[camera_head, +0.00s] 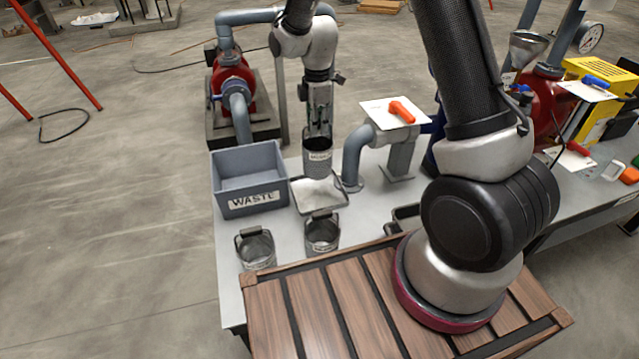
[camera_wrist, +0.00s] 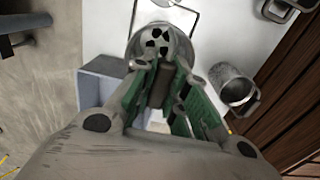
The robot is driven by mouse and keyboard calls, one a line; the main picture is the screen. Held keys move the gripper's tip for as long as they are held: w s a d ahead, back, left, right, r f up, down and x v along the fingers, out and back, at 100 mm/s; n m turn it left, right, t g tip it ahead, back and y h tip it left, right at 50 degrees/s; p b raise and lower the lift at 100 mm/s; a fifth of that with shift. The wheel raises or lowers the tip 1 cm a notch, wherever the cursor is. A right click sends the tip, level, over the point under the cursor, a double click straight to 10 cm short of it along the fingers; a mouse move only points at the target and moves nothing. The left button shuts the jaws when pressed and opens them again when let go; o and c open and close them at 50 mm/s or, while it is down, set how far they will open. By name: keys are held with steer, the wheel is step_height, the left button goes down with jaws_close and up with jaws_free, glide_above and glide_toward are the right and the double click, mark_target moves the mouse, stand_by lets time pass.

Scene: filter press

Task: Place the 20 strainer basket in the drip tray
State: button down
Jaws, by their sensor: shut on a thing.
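My gripper (camera_head: 318,122) is shut on a grey metal strainer basket (camera_head: 318,157) with a white label, too small to read fully. The basket hangs upright and also shows between the green fingers in the wrist view (camera_wrist: 160,38). The drip tray (camera_head: 343,208), shallow with a dark rim and pale inside, lies on the white table. In the head view the basket's lower end is in front of the tray's far edge. I cannot tell how much gap is below it. Two more baskets stand nearer, one at left (camera_head: 257,250) and one at right (camera_head: 322,236).
A grey WASTE bin (camera_head: 235,198) stands just left of the tray. A grey bent pipe (camera_head: 356,155) rises close on the right, beside a white plate with an orange handle (camera_head: 402,111). A slatted wooden surface (camera_head: 300,310) lies in front.

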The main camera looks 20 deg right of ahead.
mark_target(318, 153)
step_height(318, 153, down, 10)
steer(key=shift+r, duration=0.25)
steer(key=shift+f, duration=0.15)
steer(key=c, duration=1.4)
jaws_free()
steer(key=shift+c, duration=0.2)
